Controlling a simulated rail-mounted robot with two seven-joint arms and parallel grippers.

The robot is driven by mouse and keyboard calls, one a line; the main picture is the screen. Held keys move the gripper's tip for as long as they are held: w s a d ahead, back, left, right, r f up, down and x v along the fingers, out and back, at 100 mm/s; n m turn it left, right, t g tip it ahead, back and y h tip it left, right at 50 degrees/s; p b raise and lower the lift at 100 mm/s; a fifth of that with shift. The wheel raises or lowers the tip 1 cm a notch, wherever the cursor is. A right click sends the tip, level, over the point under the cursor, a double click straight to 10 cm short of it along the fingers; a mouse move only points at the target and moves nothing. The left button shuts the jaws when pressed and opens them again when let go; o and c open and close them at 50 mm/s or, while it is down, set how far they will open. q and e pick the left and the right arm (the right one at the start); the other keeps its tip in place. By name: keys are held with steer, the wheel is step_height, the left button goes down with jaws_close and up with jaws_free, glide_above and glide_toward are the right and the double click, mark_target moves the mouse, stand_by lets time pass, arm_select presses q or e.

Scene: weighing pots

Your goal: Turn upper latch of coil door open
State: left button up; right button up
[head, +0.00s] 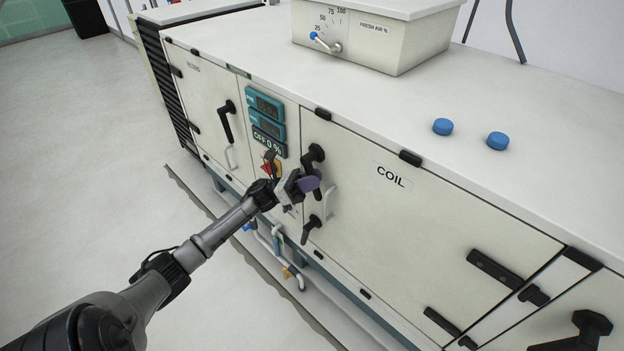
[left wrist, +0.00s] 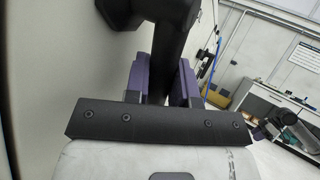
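The coil door (head: 400,215) is a cream panel marked COIL and sits closed in the cabinet front. Its upper latch (head: 314,152) is a black handle at the door's upper left edge, with its lower part partly hidden by my gripper. The lower latch (head: 311,228) is a similar black handle below. My left gripper (head: 303,184) is at the upper latch. In the left wrist view its purple fingers (left wrist: 165,82) sit close on both sides of the black latch handle (left wrist: 172,42) and appear shut on it.
A pale fixed grip (head: 329,203) stands on the door beside the latches. Displays (head: 265,106) and a red-yellow switch (head: 270,165) are on the panel to the left. Pipes (head: 285,265) run below. The floor (head: 100,170) at left is clear.

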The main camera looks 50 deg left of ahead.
arm_select(q)
steer(key=shift+o, duration=0.9)
steer(key=p+v, duration=0.2)
steer(key=v, duration=1.2)
steer(key=shift+d, duration=0.1)
